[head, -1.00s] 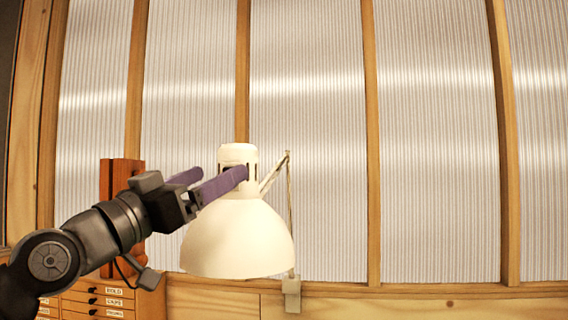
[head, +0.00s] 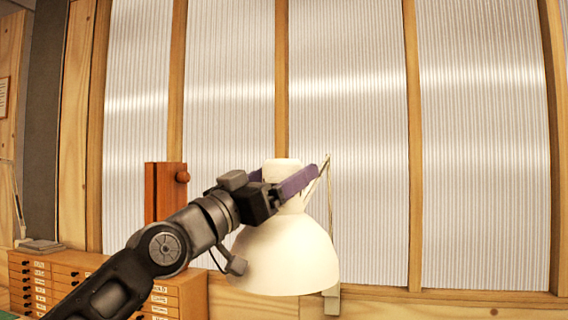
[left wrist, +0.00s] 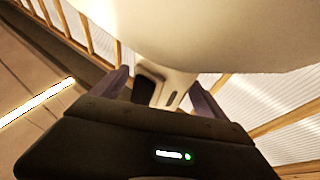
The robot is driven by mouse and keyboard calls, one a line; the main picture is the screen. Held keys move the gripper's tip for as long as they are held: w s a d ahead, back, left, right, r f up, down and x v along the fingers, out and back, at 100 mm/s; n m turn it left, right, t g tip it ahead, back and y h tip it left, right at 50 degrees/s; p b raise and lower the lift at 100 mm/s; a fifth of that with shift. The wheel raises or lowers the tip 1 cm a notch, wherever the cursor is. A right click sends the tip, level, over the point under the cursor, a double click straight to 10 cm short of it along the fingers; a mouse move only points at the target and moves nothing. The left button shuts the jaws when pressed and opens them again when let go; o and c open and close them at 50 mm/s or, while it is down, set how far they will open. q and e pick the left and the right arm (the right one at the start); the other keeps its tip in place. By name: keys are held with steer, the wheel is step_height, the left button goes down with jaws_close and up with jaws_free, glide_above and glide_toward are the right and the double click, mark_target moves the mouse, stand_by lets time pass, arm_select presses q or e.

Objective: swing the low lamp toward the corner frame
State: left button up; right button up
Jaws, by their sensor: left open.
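The low lamp has a wide cream-white shade (head: 285,262), open end down, with a narrower cap (head: 281,171) above it. A thin lamp arm (head: 327,205) and a grey clamp (head: 332,300) show just to its right. My left gripper (head: 288,180) is open at the lamp's cap, a purple finger running across in front of it. In the left wrist view the neck of the lamp (left wrist: 165,88) lies between the two spread fingers (left wrist: 161,93); contact cannot be told. A framed sheet (head: 3,97) hangs at the far left edge, near the room's corner. My right gripper is out of view.
A wooden drawer cabinet (head: 40,283) with labelled drawers stands low at left, a grey flat thing (head: 40,245) on top. A reddish wooden block with a knob (head: 163,192) rises behind my arm. Ribbed translucent panels (head: 350,100) between wooden posts form the back wall.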

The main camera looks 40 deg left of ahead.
arm_select(q)
steer(key=shift+w+r, duration=0.1)
steer(key=shift+w, duration=0.15)
jaws_close()
stand_by(0.8)
